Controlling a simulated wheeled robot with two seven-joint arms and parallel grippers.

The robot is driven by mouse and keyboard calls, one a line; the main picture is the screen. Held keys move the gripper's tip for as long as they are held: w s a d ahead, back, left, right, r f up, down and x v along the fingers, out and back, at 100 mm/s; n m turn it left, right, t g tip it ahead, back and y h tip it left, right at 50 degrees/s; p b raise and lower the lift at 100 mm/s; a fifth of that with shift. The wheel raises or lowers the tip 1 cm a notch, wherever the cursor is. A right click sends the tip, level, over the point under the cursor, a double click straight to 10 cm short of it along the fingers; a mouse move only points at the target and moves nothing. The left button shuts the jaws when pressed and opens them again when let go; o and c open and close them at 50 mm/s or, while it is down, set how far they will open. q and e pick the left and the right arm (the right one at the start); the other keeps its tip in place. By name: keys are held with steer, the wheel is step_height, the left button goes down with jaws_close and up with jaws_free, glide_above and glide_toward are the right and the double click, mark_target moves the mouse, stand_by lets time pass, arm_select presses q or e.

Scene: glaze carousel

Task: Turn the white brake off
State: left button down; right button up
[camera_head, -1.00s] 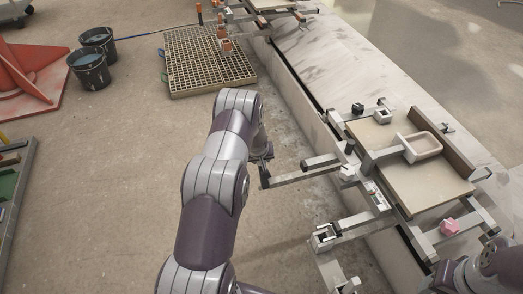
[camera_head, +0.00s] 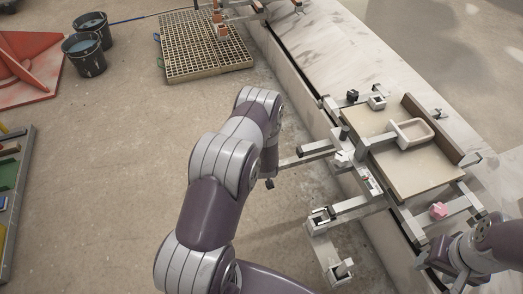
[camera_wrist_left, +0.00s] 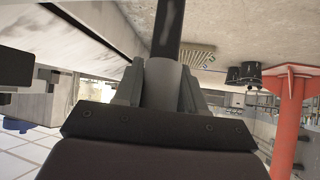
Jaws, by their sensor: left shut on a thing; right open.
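The white brake, a small white knob (camera_head: 343,158), is on the near left side of the carousel frame (camera_head: 376,186), beside a pale square board (camera_head: 415,172). A black knob (camera_head: 344,132) stands just above it. My left gripper (camera_head: 269,180) is low, left of the white knob and apart from it, mostly hidden by my arm. In the left wrist view its fingers (camera_wrist_left: 163,85) are shut on a grey, handle-like piece (camera_wrist_left: 166,84). My right gripper (camera_head: 440,266) is open at the lower right, below the pink knob (camera_head: 438,210).
Metal arms (camera_head: 330,215) of the frame stick out to the left over the floor. A pale stone ledge (camera_head: 310,45) runs behind. A slatted grate (camera_head: 205,48), dark buckets (camera_head: 88,60) and a red stand (camera_head: 25,75) are at the left. Open floor lies between.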

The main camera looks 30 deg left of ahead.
arm_select(q)
steer(key=shift+f, duration=0.1)
steer(key=c, duration=0.8)
jaws_free()
steer(key=shift+o, duration=0.2)
steer(key=p+v, duration=0.3)
steer(key=v, duration=1)
steer(key=shift+p, duration=0.35)
steer(key=shift+f, duration=0.1)
